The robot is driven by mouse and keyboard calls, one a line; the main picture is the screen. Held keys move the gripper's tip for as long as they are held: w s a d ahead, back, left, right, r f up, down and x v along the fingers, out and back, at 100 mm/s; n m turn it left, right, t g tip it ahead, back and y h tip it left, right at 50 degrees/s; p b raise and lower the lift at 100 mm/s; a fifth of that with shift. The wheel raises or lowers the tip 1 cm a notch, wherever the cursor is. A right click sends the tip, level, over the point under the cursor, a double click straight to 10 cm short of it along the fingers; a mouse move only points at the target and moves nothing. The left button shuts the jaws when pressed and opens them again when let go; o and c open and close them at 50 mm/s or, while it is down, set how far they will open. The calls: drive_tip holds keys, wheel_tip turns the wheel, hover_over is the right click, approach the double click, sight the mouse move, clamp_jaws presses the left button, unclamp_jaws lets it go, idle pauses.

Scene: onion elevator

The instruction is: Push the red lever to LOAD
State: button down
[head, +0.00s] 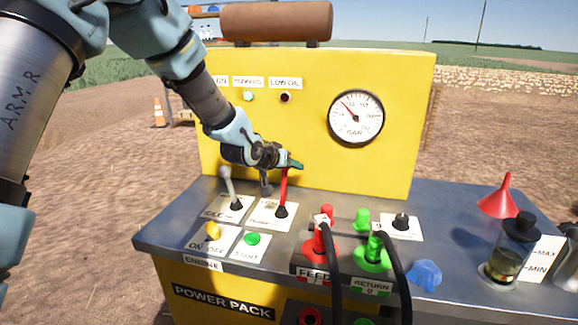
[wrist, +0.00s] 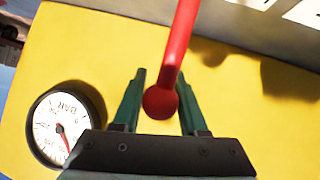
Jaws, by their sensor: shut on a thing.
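The red lever (head: 284,188) rises nearly upright from a white label plate (head: 263,222) on the deck of the yellow power pack. The plate's writing is partly hidden and too small to read for sure. My gripper (head: 296,165) is at the lever's top, its green fingers shut on it. In the wrist view the red lever (wrist: 176,50), with its round knob, stands between the two fingers of my gripper (wrist: 160,95).
A grey lever (head: 229,185) stands left of the red one. The yellow panel (head: 310,120) with a pressure gauge (head: 356,117) rises behind. Red feed and green return couplings (head: 373,252) with black hoses stand front right. A red funnel (head: 498,200) is farther right.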

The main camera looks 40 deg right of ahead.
drive_tip(key=shift+f, duration=0.4)
drive_tip(key=c, duration=0.7)
unclamp_jaws()
drive_tip(key=shift+w, duration=0.1)
drive_tip(key=shift+o, duration=1.2)
drive_tip(key=shift+r, duration=0.1)
drive_tip(key=shift+d, duration=0.1)
drive_tip(key=shift+r, duration=0.1)
drive_tip(key=b+v, duration=0.2)
drive_tip(key=v, duration=0.8)
drive_tip(key=shift+a, duration=0.35)
drive_tip(key=shift+r, duration=0.15)
